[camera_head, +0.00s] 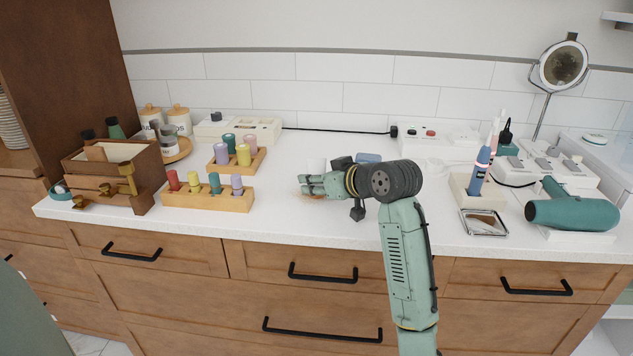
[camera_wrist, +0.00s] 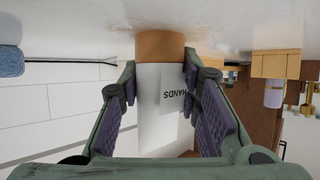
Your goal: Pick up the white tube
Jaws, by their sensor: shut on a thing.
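The white tube (camera_wrist: 150,115) has a "HANDS" label and a tan cap. The wrist view is upside down, and the tube stands upright, cap down, on the counter. In the head view its pale upper part (camera_head: 317,165) shows just behind my fingers, the rest mostly hidden. My gripper (camera_head: 305,185) reaches in low from the right. In the wrist view my gripper (camera_wrist: 160,85) is shut on the tube, one purple-padded finger on each side. No clear gap shows between the cap and the counter.
Wooden peg blocks (camera_head: 208,198) and a wooden drawer box (camera_head: 112,175) stand to the left. A blue item (camera_head: 368,158) lies behind my wrist. To the right are a toothbrush holder (camera_head: 477,190), a metal tray (camera_head: 484,222) and a green hair dryer (camera_head: 575,208).

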